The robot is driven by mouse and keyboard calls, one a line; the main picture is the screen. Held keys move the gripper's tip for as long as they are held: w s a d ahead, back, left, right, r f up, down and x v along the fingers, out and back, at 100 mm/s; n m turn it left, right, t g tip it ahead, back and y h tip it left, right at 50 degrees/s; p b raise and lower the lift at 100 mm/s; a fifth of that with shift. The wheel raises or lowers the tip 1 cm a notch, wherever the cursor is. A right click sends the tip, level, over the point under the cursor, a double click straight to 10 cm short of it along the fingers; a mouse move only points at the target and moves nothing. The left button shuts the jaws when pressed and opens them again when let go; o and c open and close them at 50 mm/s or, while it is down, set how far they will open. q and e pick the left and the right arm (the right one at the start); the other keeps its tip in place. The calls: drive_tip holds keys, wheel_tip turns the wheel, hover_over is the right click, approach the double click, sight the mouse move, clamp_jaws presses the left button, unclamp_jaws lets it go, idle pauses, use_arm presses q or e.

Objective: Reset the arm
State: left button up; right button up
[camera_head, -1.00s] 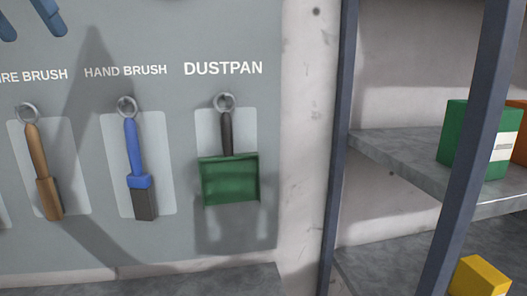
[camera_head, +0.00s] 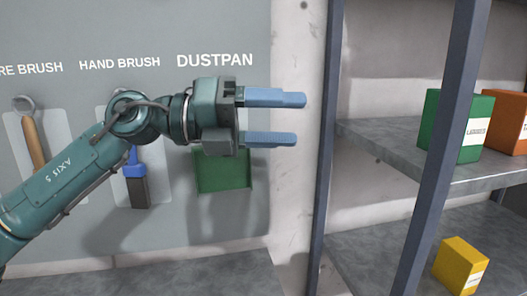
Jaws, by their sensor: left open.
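My left arm comes in from the left, and its gripper (camera_head: 283,119) is open and empty. Its two blue fingers point right, one above the other, in front of the wall strip beside the tool board. The green dustpan (camera_head: 222,172) hangs on the board behind the gripper; its handle and ring are hidden. The blue hand brush (camera_head: 136,177) hangs to its left, partly covered by my wrist. My right gripper is not in view.
A tool board (camera_head: 255,40) with printed labels fills the left. A wire brush (camera_head: 33,135) hangs there, partly hidden by my arm. A shelf rack with a dark post (camera_head: 437,150) stands right, holding a green box (camera_head: 445,122), an orange box (camera_head: 506,120) and a yellow box (camera_head: 461,265).

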use_arm(q)
drive_tip(key=w+a+f+n+t+y, duration=0.3)
drive_tip(key=a+f+n+t+y, duration=0.65)
drive_tip(key=n, duration=0.85)
drive_tip(key=w+a+f+n+t+y, duration=0.2)
drive_tip(key=a+f+n+t+y, duration=0.55)
drive_tip(key=f+n, duration=0.75)
drive_tip(key=s+a+f+n+g, duration=0.3)
drive_tip(key=s+f+n+g, duration=0.4)
drive_tip(key=f, duration=0.6)
drive_tip(key=s+a+f+g, duration=0.1)
drive_tip(key=s+f+g, duration=0.4)
drive_tip(key=s, duration=0.5)
drive_tip(key=s+a+f+g, duration=0.2)
drive_tip(key=s+f, duration=0.4)
drive_tip(key=s, duration=0.4)
drive_tip(key=w+d+f+t+h, duration=0.2)
drive_tip(key=w+d+f+t, duration=0.3)
drive_tip(key=f, duration=0.5)
drive_tip(key=shift+w+d+t, duration=0.2)
drive_tip(key=shift+w+t, duration=0.1)
drive_tip(key=shift+t, duration=0.3)
